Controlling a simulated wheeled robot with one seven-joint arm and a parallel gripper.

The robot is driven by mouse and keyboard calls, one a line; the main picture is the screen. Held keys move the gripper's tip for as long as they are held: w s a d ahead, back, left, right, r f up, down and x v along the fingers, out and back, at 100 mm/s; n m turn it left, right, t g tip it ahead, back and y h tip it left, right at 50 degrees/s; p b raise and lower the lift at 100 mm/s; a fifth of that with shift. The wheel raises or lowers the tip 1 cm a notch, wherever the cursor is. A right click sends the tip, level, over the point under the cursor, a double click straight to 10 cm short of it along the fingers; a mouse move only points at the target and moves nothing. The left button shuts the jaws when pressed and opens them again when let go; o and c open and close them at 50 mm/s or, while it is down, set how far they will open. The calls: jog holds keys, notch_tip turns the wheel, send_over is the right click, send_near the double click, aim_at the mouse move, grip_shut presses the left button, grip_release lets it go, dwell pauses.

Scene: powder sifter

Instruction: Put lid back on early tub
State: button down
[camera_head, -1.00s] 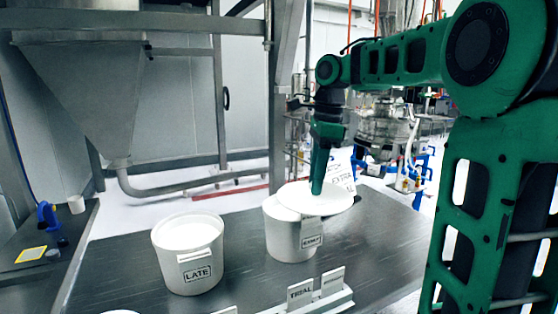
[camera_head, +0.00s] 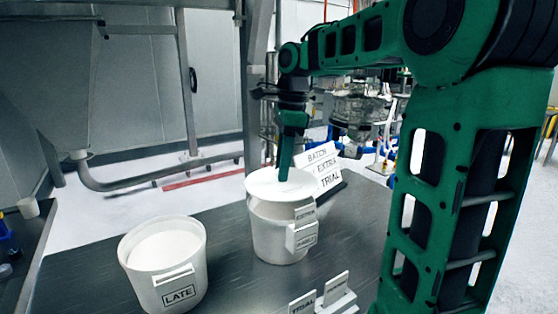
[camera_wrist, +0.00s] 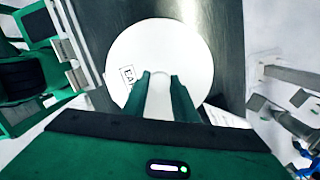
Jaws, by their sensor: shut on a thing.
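The early tub (camera_head: 272,238) is a white bucket on the dark table, with label holders on its front right. The round white lid (camera_head: 262,187) lies over its mouth, and I cannot tell whether it is seated or just above the rim. My gripper (camera_head: 284,174) points down and is shut on the lid near its middle. In the wrist view the lid (camera_wrist: 160,45) is a white disc under my fingers (camera_wrist: 162,78), with a label starting "EA" at its left. The lid hides the tub's inside.
An open white tub marked LATE (camera_head: 165,265) stands to the left with a clear gap. A sign reading BATCH EXTRA TRIAL (camera_head: 320,167) stands behind the early tub at right. A holder with small cards (camera_head: 322,297) is at the front edge. A steel hopper (camera_head: 50,80) is at back left.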

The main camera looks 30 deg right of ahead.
jog(key=shift+f, duration=1.95)
jog(key=shift+s+f, duration=0.1)
dwell(1.0)
jog(key=c, duration=0.9)
grip_release()
jog(key=shift+r, duration=3.5)
